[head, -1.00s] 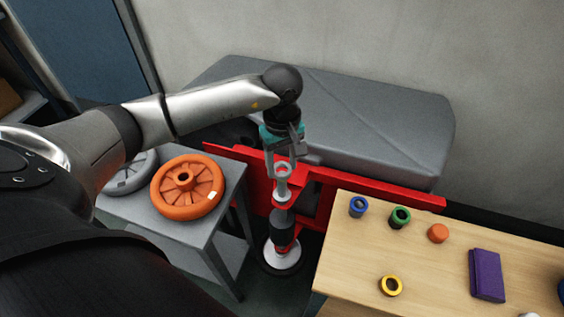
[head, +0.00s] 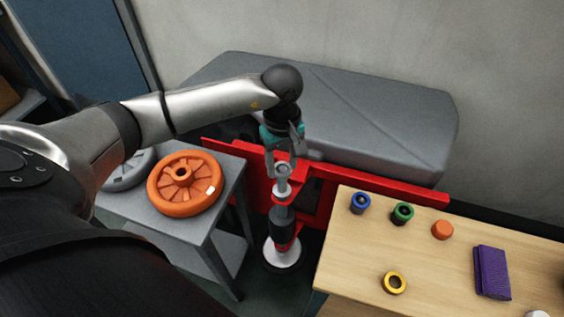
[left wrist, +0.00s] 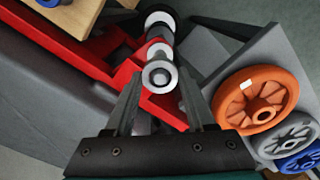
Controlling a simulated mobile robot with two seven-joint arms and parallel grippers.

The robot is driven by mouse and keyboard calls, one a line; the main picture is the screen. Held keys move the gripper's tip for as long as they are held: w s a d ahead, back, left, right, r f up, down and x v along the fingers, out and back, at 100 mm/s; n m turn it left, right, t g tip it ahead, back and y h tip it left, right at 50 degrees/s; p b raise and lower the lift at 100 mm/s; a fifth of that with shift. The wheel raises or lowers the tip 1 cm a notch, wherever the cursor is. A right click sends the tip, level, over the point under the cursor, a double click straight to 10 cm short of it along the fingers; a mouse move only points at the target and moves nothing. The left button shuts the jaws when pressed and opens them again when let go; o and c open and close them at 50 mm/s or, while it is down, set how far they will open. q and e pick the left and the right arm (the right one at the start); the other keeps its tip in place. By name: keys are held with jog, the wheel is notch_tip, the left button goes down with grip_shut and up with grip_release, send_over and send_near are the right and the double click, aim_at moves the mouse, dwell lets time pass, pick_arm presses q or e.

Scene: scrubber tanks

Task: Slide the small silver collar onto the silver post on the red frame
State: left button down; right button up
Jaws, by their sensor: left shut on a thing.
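The small silver collar (head: 283,169) is pinched between the fingertips of my left gripper (head: 282,167), at the top of the silver post (head: 283,187). In the left wrist view the collar (left wrist: 159,67) shows as a ring between the fingers (left wrist: 159,82), lined up with the post's axis. I cannot tell whether the post's tip is inside the collar. The post stands on the red frame (head: 375,189), above a dark body and a pale disc. My right gripper is out of view.
A grey table at left holds an orange wheel (head: 186,184) and a grey wheel (head: 118,174). A grey padded block (head: 370,120) lies behind.

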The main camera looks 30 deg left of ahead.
pick_arm(q)
jog(key=shift+f, duration=0.35)
jog(key=shift+c, duration=0.8)
grip_release()
jog(key=shift+r, duration=0.2)
jog(key=shift+r+p, duration=0.7)
jog(key=shift+r, duration=0.55)
jog(key=shift+r, duration=0.2)
